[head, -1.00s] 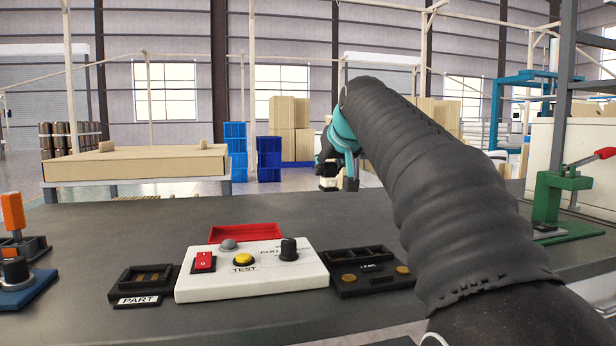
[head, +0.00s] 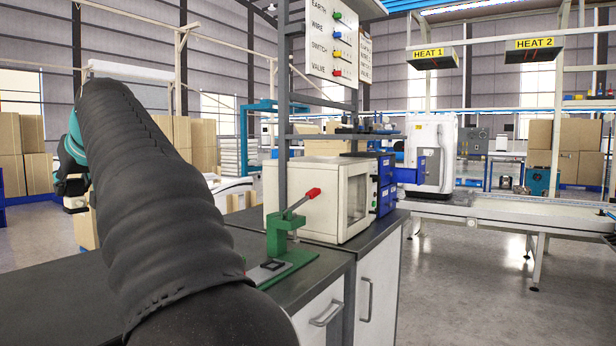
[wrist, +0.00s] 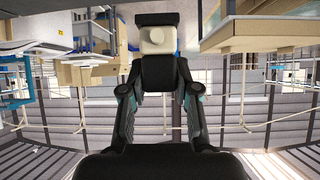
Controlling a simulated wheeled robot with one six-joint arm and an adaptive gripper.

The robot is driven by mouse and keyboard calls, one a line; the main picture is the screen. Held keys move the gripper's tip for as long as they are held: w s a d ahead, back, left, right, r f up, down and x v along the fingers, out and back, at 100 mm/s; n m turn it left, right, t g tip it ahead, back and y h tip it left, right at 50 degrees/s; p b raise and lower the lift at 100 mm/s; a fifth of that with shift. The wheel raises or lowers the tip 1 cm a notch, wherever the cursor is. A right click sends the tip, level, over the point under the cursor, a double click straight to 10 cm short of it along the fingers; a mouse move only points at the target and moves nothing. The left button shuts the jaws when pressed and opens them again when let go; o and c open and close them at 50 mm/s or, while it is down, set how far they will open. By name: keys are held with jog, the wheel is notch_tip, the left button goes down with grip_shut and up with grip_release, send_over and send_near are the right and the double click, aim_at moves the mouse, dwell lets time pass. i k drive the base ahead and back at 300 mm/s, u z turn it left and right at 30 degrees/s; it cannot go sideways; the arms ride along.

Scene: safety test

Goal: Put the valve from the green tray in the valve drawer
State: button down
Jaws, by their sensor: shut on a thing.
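My gripper (wrist: 157,78) is shut on a small block-like part with a pale body and dark ends, which I take as the valve (wrist: 155,40). In the head view my gripper (head: 72,172) is at the far left, partly behind my arm, with the pale part (head: 76,203) below it, clear of the bench. A blue drawer unit (head: 383,186) stands to the right, far from my gripper. One blue drawer (head: 408,175) juts out to its right. The labels on the drawers are too small to read. The green tray does not show.
A green press (head: 284,238) with a red-tipped lever stands on the dark bench. A white glass-fronted box (head: 325,197) stands between it and the drawer unit. A board (head: 331,40) reads EARTH, WIRE, SWITCH, VALVE. A conveyor (head: 500,212) and open floor lie to the right.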

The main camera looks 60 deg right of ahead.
aim_at(402, 181)
jog(key=z, duration=3.05)
jog(key=i, duration=6.8)
jog(key=u, duration=1.2)
